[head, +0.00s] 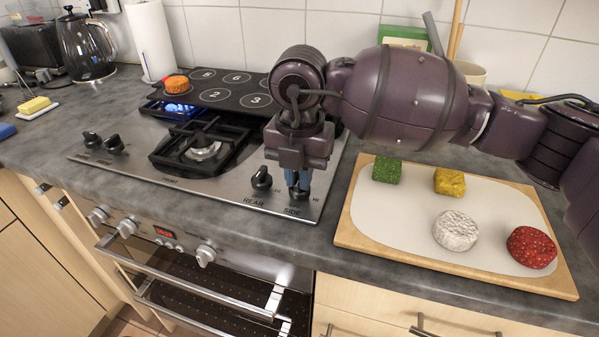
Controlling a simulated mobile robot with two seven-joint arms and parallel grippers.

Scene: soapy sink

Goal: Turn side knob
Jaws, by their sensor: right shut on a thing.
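The side knob (299,192) is a small black knob at the right front corner of the steel hob (225,195), above the label SIDE. My right gripper (297,182) comes down over it from above, its arm reaching in from the right. Its blue-tipped fingers are shut on the knob, one on either side. The fingers and gripper body hide most of the knob, so its turn angle cannot be told. The rear knob (261,179) stands just left of it. My left gripper is out of view.
A wooden board (349,238) with a white surface holds several coloured sponge-like pieces right of the hob. A numbered black panel (237,88) lies over the back of the hob, with a blue flame glow (178,107) at its left. A kettle (85,47) stands at back left.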

